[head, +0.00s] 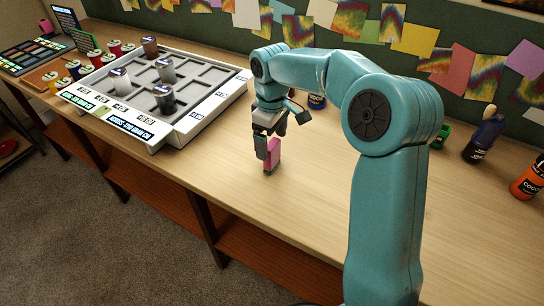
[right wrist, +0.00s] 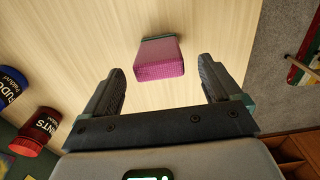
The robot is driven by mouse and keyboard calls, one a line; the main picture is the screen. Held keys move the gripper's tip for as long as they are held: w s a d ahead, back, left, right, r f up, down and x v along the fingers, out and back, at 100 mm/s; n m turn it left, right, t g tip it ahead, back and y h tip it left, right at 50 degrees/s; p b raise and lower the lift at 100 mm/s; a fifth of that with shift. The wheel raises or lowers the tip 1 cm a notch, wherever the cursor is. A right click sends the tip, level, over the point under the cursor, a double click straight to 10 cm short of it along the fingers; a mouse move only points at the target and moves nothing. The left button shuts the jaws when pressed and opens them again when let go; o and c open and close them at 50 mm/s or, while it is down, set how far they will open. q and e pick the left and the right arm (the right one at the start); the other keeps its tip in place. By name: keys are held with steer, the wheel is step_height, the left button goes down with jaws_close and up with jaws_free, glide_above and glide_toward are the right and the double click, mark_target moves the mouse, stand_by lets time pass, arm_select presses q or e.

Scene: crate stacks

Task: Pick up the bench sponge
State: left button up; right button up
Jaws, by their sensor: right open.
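The bench sponge (head: 272,156) is a small pink block with a darker teal-grey layer, on the wooden bench in the head view. In the right wrist view the sponge (right wrist: 160,58) lies ahead of the jaws, roughly between their lines and a little left of the middle. My right gripper (head: 268,147) points down at the sponge and partly overlaps it in the head view. In the right wrist view its two fingers (right wrist: 163,82) are apart, with nothing between the pads. My left gripper is in neither view.
A white compartment tray (head: 206,119) with several paint jars stands left of the gripper. An orange bottle (head: 530,178) and a dark blue bottle (head: 484,137) stand at the right. A red jar (right wrist: 35,130) shows in the wrist view. The bench front is clear.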

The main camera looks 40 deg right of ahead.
step_height(320, 180, down, 4)
steer(key=shift+d+f, duration=0.1)
steer(key=shift+f, duration=0.15)
steer(key=shift+r, duration=0.1)
steer(key=c, duration=1.1)
step_height(320, 180, up, 20)
steer(key=p, duration=0.4)
